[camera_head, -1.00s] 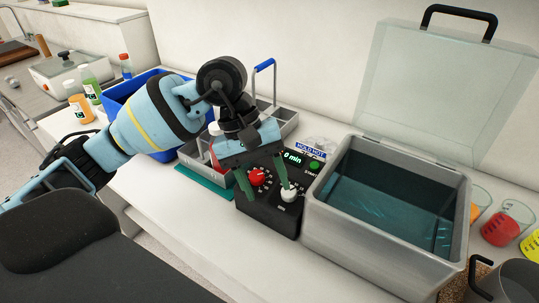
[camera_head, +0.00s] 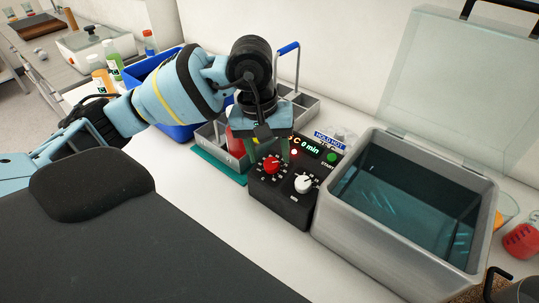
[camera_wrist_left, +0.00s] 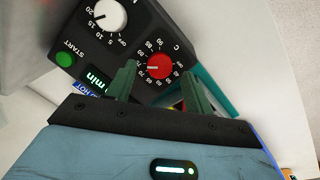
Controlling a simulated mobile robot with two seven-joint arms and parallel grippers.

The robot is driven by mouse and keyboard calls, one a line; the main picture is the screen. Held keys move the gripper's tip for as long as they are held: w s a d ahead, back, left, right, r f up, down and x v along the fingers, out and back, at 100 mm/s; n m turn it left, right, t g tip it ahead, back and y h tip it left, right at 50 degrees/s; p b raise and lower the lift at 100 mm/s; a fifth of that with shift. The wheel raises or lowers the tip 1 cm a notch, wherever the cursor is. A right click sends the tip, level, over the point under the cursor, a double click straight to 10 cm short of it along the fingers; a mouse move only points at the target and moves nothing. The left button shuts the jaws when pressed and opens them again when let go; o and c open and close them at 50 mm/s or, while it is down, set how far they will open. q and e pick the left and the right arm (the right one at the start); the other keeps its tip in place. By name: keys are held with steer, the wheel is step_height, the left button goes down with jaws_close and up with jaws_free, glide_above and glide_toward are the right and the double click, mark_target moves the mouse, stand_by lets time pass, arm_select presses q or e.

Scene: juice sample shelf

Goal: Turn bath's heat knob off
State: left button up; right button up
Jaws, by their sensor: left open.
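The bath's control box (camera_head: 272,206) is black, with a red knob (camera_head: 271,165) and a white knob (camera_head: 303,184). In the left wrist view the red knob (camera_wrist_left: 159,66) has a temperature scale marked C, so it is the heat knob. Its white mark points left, at the numbers rather than at a visible off mark. The white knob (camera_wrist_left: 110,15) has a scale with OFF. My left gripper (camera_head: 268,150) is open above the box, at the red knob's far side in the head view. In the wrist view its green fingers lie either side of the red knob; contact is unclear.
The water bath (camera_head: 335,232) stands right of the box, its clear lid (camera_head: 445,80) raised. A grey caddy (camera_head: 205,135) with a blue handle and a blue bin (camera_head: 165,128) are behind and left. A green START button (camera_head: 331,157) sits beside the display, which reads 0 min.

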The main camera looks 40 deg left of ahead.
arm_select(q)
steer(key=shift+d+f, duration=0.15)
steer(key=shift+f, duration=0.75)
steer(key=c, duration=1)
steer(key=shift+o, duration=0.2)
steer(key=shift+n, duration=0.3)
